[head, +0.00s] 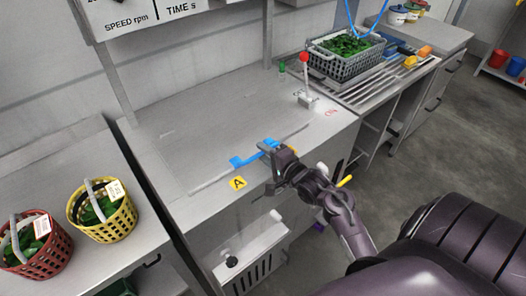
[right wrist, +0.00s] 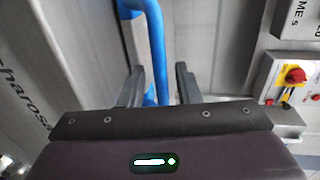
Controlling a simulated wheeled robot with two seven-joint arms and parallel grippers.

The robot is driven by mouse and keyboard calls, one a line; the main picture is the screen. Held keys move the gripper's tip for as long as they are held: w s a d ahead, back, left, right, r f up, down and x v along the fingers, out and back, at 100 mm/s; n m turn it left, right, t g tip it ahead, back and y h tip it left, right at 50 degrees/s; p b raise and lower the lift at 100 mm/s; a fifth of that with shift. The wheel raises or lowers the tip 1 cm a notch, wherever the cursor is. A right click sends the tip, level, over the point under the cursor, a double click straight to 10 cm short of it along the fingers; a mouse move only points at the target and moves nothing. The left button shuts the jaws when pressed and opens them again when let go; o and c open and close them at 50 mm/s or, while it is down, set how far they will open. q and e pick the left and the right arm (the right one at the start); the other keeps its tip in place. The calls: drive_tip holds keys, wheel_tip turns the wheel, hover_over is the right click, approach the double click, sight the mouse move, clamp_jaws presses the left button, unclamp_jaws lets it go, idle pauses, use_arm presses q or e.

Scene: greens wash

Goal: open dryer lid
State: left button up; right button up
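The dryer lid (head: 205,135) is a flat grey steel panel in the worktop and looks closed. Its blue handle (head: 240,161) runs along the front edge, above a yellow "A" label (head: 238,183). My right gripper (head: 268,150) is at the right part of this handle and hides some of it. In the right wrist view, the blue handle (right wrist: 157,50) passes between the two fingers (right wrist: 160,85). The fingers are apart, with a visible gap beside the bar, so the gripper looks open around it. My left gripper is not in view.
A lever with a red knob (head: 304,57) stands at the worktop's right. Behind it, a grey crate of greens (head: 345,68) sits by a draining rack. Yellow (head: 118,222) and red (head: 48,262) baskets of greens stand at left. A control box (head: 130,18) hangs above.

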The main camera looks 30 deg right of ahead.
drive_tip(key=shift+w, duration=0.5)
drive_tip(key=shift+c, duration=0.3)
drive_tip(key=shift+f, duration=0.1)
clamp_jaws()
